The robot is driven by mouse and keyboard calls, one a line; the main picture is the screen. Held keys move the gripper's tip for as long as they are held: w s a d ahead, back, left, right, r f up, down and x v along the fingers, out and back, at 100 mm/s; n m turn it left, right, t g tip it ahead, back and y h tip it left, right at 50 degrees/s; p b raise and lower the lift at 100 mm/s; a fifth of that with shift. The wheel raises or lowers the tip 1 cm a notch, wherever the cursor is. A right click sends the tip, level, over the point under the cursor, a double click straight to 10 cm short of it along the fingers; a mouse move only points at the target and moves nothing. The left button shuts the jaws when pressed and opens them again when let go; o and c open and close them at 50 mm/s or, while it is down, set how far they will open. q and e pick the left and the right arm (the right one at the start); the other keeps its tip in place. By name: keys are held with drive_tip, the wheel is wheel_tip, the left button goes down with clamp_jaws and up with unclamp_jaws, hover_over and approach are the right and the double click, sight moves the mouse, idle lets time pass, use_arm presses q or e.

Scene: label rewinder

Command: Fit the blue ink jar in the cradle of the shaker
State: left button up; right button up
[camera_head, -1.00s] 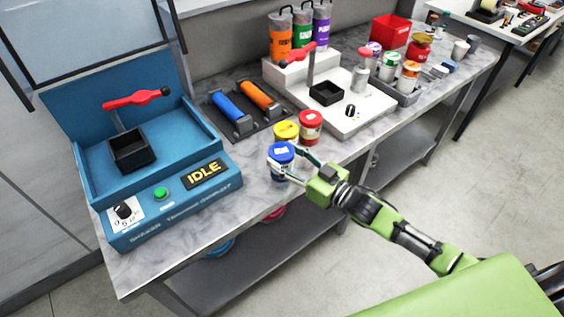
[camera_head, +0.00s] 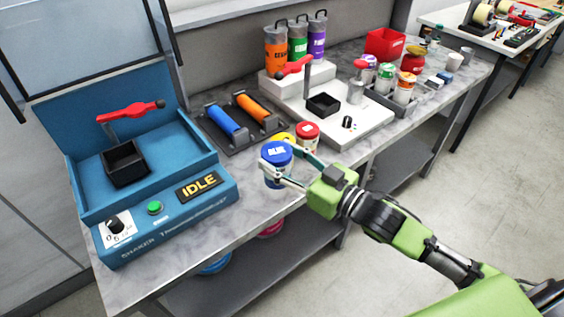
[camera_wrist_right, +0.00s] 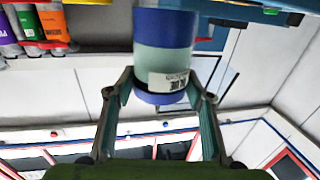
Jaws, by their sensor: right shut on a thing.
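The blue ink jar (camera_head: 277,165) has a blue lid and is held upright in my right gripper (camera_head: 283,165), above or at the front edge of the bench. In the right wrist view the jar (camera_wrist_right: 165,55) sits between the two fingers (camera_wrist_right: 160,95), with its label in sight. The shaker (camera_head: 150,205) is the blue machine at the left, its lid open and its display reading IDLE. Its cradle (camera_head: 125,168) is a black square box, empty, below a red-handled clamp (camera_head: 130,111). The jar is to the right of the shaker. My left gripper is not in view.
A red-lidded jar (camera_head: 307,134) and a yellow-lidded jar (camera_head: 283,138) stand just behind the held jar. A dark rack (camera_head: 222,138) holds blue and orange rollers. A white machine (camera_head: 345,120) stands farther right. The marble bench (camera_head: 235,222) is bare in front of the shaker's right side.

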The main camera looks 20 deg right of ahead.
drive_tip(key=s+a+r+b, duration=0.1)
drive_tip(key=s+a+r, duration=0.25)
drive_tip(key=s, duration=0.45)
drive_tip(key=shift+d+f+m+t+h, duration=1.3)
drive_tip(key=shift+d+f+m+h, duration=0.75)
drive_tip(key=shift+d+m+h, duration=1.75)
drive_tip(key=s+f+n+h, duration=0.1)
drive_tip(key=s+f, duration=0.2)
drive_tip(key=s, duration=0.5)
drive_tip(key=shift+s+a+h, duration=0.3)
drive_tip(key=shift+a, duration=0.15)
drive_tip(key=shift+s+f, duration=0.1)
